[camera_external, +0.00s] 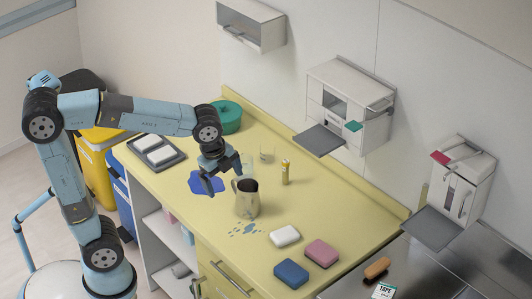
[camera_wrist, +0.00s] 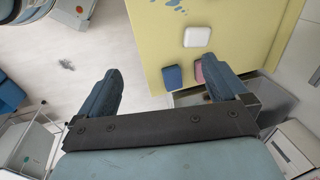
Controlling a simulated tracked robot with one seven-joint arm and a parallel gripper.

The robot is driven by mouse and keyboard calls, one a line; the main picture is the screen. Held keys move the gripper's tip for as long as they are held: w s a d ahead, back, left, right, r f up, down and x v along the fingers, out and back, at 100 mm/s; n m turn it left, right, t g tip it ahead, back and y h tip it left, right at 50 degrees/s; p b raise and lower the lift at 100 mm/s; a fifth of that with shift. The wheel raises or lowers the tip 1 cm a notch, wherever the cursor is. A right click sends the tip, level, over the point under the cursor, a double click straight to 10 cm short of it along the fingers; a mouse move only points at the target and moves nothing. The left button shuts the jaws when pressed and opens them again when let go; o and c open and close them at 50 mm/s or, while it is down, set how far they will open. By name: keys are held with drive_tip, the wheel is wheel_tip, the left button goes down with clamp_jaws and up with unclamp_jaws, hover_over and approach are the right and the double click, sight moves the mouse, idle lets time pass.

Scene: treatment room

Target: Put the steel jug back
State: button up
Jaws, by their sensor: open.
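The steel jug (camera_external: 246,203) stands upright on the yellow counter (camera_external: 185,205), near its middle. It is a grey-beige metal vessel with a dark open mouth and a handle on its left side. My gripper (camera_external: 224,178) is just left of and above the jug in the external view, pointing down; it is open and empty. I cannot tell whether a finger touches the jug.
A blue patch (camera_external: 205,184) lies left of the jug, with blue spots (camera_external: 245,229) in front. A glass (camera_external: 267,156) and yellow bottle (camera_external: 285,173) stand behind. White (camera_external: 285,236), pink (camera_external: 322,253) and blue blocks (camera_external: 291,273) lie to the right. A green pot (camera_external: 227,118) is at the back.

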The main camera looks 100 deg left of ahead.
drive_tip(key=s+d+n+t+h, duration=0.1)
drive_tip(key=s+d+n+t, duration=0.2)
drive_tip(key=s+d+n, duration=0.5)
drive_tip(key=s+d, duration=0.5)
drive_tip(key=s, duration=0.1)
drive_tip(key=shift+d+n+t, duration=0.15)
drive_tip(key=shift+n+t, duration=0.15)
